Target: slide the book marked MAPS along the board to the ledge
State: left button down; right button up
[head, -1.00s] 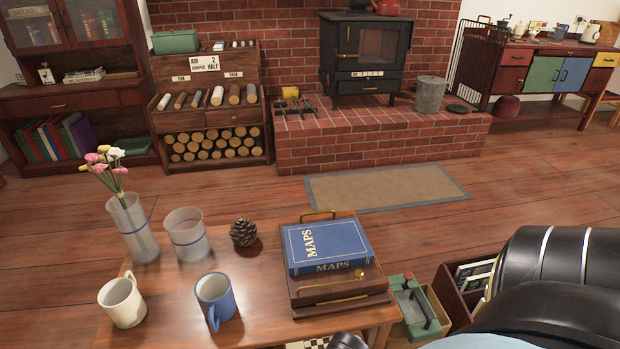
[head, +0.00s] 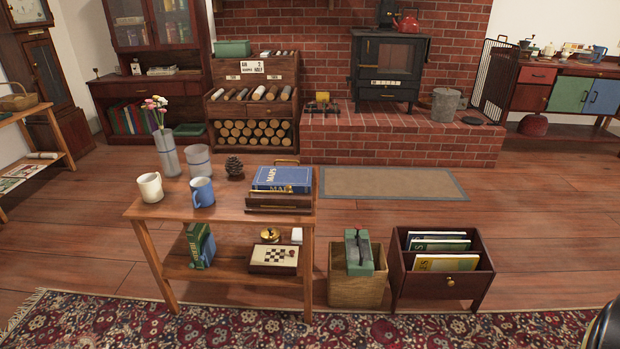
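The blue book marked MAPS (head: 283,178) lies flat on a dark wooden board (head: 278,207) with brass handles, on the right part of a wooden table (head: 228,214). Its spine faces me, partly hidden by a brass bar along the board's front. I cannot tell which edge is the ledge. Neither of my grippers shows; only a dark piece, probably of my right arm, shows at the lower right corner.
A pine cone (head: 234,167), blue mug (head: 202,192), cream mug (head: 150,187), glass (head: 197,160) and flower vase (head: 167,155) stand left of the book. A basket (head: 356,285) and magazine box (head: 441,278) stand right of the table.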

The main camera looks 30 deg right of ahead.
aim_at(267, 177)
jog(key=z, duration=1.35)
jog(key=i, duration=1.15)
jog(key=u, duration=0.1)
